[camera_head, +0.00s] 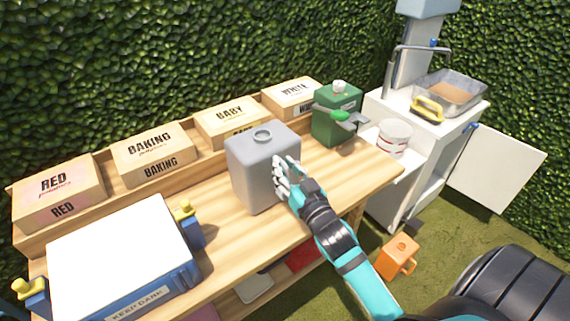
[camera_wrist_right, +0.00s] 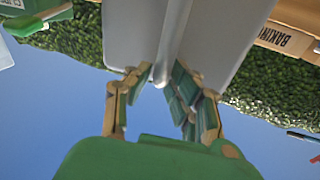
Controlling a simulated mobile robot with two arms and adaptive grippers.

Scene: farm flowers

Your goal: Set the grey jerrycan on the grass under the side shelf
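The grey jerrycan (camera_head: 252,172) stands upright at the front middle of the wooden bench, with its round cap on top. My right gripper (camera_head: 284,175) is at the can's right side, its fingers closed on a narrow upright ridge of the can. The right wrist view shows the fingers on either side of this grey ridge (camera_wrist_right: 172,45). My left gripper does not show. A white ledge carrying a white tin (camera_head: 394,138) juts out beside the sink cabinet; it looks like the side shelf. Green grass (camera_head: 440,240) lies below and in front of it.
Several labelled boxes line the back, and a blue crate (camera_head: 150,285) with a white top is at left. An open white door (camera_head: 497,168) sticks out right.

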